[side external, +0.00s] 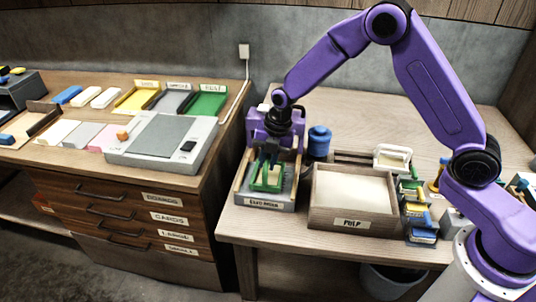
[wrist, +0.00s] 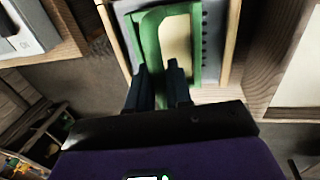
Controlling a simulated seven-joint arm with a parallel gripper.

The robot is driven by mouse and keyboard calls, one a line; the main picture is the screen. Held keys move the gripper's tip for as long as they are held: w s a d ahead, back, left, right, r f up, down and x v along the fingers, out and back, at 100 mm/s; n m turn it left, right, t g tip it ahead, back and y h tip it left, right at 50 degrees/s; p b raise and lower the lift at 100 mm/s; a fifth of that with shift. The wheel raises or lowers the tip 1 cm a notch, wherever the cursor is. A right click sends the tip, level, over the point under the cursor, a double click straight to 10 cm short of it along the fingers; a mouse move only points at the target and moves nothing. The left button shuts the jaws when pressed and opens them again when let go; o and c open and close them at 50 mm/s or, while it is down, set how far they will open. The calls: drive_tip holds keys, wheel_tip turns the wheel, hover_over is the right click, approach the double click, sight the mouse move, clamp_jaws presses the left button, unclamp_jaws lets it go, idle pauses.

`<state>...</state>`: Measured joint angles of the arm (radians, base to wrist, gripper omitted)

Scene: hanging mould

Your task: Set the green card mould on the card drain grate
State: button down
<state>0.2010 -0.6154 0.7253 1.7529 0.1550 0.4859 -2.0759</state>
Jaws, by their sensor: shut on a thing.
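My gripper (side external: 268,158) points down over the card drain grate (side external: 241,186) and is shut on the green card mould (side external: 266,188). In the wrist view, the fingers (wrist: 162,82) close on the near part of the mould's green frame (wrist: 197,45), with a cream panel inside it. The mould lies over the grey grate surface (wrist: 213,48), inside the pale wooden rims. I cannot tell whether it touches the grate or hangs just above. My fingers and arm hide part of the mould and the grate's back.
The pulp vat (side external: 350,195) stands close on the right, with a blue round container (side external: 319,141) behind. Small coloured moulds (side external: 415,208) stand beyond it. On the left, a drawer cabinet bears a grey scale (side external: 162,140) and coloured trays (side external: 208,102). A floor gap separates cabinet and table.

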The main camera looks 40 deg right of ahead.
drive_tip(key=shift+f, duration=0.55)
idle(0.6)
drive_tip(key=c, duration=1)
unclamp_jaws()
drive_tip(key=shift+o, duration=0.2)
wheel_tip(320, 180, up, 16)
drive_tip(key=s+d, duration=0.2)
drive_tip(key=s+r+m+g, duration=0.15)
drive_tip(key=s+m, duration=0.55)
drive_tip(key=s, duration=1)
drive_tip(key=s+d+f+m, duration=0.1)
drive_tip(key=s+d+m, duration=0.2)
drive_tip(key=s, duration=0.5)
drive_tip(key=s+d+f+m+h, duration=0.1)
drive_tip(key=s+d+m, duration=0.3)
drive_tip(key=s, duration=0.5)
drive_tip(key=shift+d+f, duration=0.2)
drive_tip(key=shift+d, duration=0.75)
